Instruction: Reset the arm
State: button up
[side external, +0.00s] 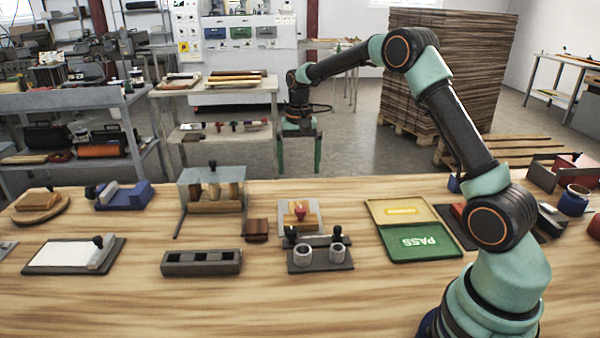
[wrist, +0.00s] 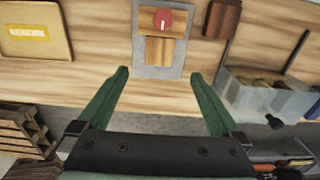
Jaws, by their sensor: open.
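My gripper (side external: 300,146) hangs in the air beyond the far edge of the wooden table, well above it, with its fingers pointing down. In the wrist view my gripper (wrist: 160,98) shows two green fingers spread wide with nothing between them. My arm reaches up from the right front of the table and bends over toward the back. A wooden block with a red round top (side external: 300,211) sits on a grey plate (side external: 286,208) below and in front of my gripper. The red top (wrist: 163,21) also shows in the wrist view.
The table's front strip is bare.

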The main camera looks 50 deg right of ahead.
jog(key=s+a+r+n+t, duration=0.15)
jog(key=s+a+r, duration=0.25)
jog(key=r, duration=0.4)
jog(key=s+a+r+n+t, duration=0.1)
jog(key=s+a+n+t, duration=0.1)
jog(key=s, duration=0.6)
jog(key=s+a+r+n+t, duration=0.2)
jog(key=s+a+n, duration=0.3)
jog(key=s+a, duration=0.2)
jog(key=shift+s+a+r, duration=0.25)
jog(key=shift+s, duration=0.8)
jog(key=shift+n, duration=0.25)
